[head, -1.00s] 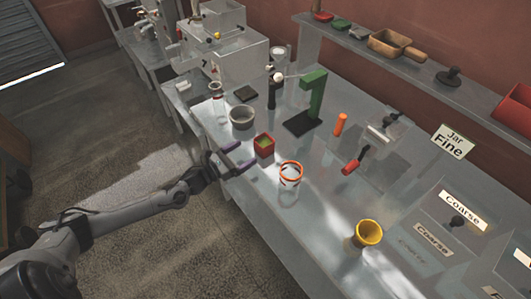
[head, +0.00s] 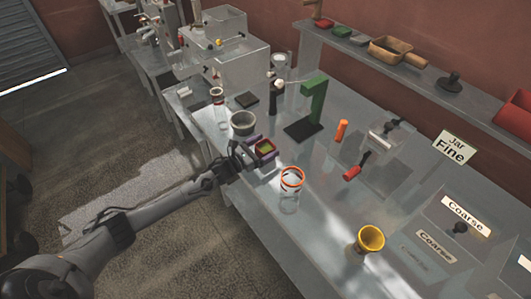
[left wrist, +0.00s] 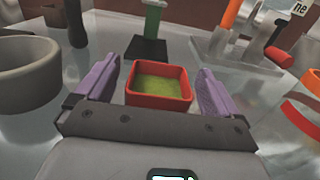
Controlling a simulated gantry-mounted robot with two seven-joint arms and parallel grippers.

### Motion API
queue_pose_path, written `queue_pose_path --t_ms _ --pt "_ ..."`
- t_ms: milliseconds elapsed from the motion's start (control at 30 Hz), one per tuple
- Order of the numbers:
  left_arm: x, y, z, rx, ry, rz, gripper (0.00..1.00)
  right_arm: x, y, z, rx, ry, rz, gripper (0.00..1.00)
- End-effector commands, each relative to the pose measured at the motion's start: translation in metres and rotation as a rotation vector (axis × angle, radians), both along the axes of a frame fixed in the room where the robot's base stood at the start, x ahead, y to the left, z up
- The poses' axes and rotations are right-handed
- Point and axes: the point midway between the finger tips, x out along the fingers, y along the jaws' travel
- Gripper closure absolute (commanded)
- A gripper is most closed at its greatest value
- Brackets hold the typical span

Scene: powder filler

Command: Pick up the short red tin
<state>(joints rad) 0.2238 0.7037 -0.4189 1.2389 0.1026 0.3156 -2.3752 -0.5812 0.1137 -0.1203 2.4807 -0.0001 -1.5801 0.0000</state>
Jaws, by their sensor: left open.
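The short red tin (head: 265,150) is a small square open container with yellow-green powder in it, standing on the grey table. It also shows in the left wrist view (left wrist: 159,102), upright between the two purple fingers. My left gripper (head: 259,146) is open around the tin, one finger on each side. In the left wrist view the left gripper (left wrist: 160,88) shows a gap between each finger and the tin walls. My right gripper is not in view.
A grey bowl (head: 243,122) stands close behind the tin. A clear jar with an orange rim (head: 291,182) stands to its right. A green stand (head: 312,105) is farther back, and a yellow cup (head: 368,239) is at the front right.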

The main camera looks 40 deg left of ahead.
Motion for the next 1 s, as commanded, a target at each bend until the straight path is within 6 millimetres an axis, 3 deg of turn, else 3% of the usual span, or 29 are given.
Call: queue_pose_path --t_ms 367,767,1000 --pt "0.0078 -0.0021 -0.0003 0.001 0.001 -0.001 0.04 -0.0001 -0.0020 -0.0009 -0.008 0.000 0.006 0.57" --pt "0.0077 -0.0018 -0.0002 0.001 0.001 0.000 0.66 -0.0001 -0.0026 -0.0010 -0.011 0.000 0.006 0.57" --pt "0.0078 -0.0017 0.0009 0.001 -0.001 0.000 0.66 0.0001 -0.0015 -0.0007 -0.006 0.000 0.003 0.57"
